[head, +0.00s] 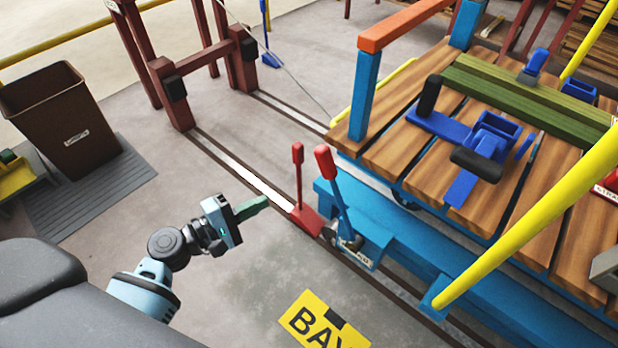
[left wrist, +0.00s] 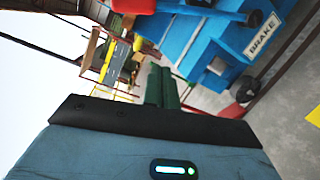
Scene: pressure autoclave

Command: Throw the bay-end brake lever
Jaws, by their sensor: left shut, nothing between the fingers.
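The brake lever (head: 334,182) has a blue shaft and a red grip and leans up from a blue bracket at the cart's near end. A white BRAKE label (left wrist: 262,38) shows in the left wrist view; in the head view the plate is too small to read surely. My left gripper (head: 254,208) has green fingers, shut and empty, to the left of the lever and apart from it. Its fingers also show in the left wrist view (left wrist: 162,88). A red part (left wrist: 133,6) is cut off at that view's top; I cannot tell which lever it belongs to. My right gripper is out of view.
A second, all-red lever (head: 298,175) on a red base stands by the rail, between my left gripper and the brake lever. The blue cart (head: 440,245) has a wooden deck. A yellow bar (head: 530,215) slants across the right. A brown bin (head: 68,115) stands left. Floor near the gripper is clear.

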